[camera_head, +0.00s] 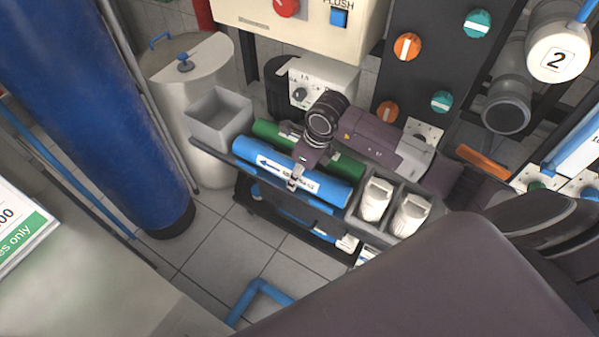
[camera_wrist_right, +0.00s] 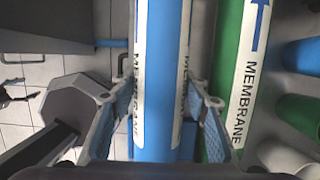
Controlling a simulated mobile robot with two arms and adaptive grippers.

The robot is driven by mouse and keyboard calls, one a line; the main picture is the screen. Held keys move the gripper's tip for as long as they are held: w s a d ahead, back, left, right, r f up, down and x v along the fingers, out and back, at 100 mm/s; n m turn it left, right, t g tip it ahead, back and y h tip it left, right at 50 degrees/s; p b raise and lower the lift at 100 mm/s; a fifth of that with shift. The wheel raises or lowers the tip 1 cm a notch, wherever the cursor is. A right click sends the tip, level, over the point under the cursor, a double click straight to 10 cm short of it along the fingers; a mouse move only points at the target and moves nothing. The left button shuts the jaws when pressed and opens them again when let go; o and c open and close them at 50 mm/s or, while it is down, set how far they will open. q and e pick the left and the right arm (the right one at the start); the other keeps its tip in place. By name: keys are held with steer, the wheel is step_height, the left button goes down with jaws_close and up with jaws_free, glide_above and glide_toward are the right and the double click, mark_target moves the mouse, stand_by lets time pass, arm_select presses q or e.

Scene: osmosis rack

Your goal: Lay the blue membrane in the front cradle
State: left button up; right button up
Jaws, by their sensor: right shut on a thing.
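The blue membrane (camera_head: 250,160) is a long blue tube with a white arrow label, in front of the green membrane (camera_head: 267,130) on a dark cart. My right gripper (camera_head: 295,180) reaches down over it and is shut on it around its middle. In the right wrist view, the fingers of my right gripper (camera_wrist_right: 158,128) stand on both sides of the blue membrane (camera_wrist_right: 152,60), with the green membrane (camera_wrist_right: 228,60) close on the right. The front cradle cannot be made out under the tube, nor whether the tube rests or hangs. My left gripper is out of view.
A grey bin (camera_head: 220,115) stands at the cart's left end, and white containers (camera_head: 376,200) stand in grey holders at its right. A large blue tank (camera_head: 100,100) stands at left. A control box (camera_head: 300,22) is behind.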

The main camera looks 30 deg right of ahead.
steer(key=shift+f, duration=0.2)
steer(key=o, duration=1.4)
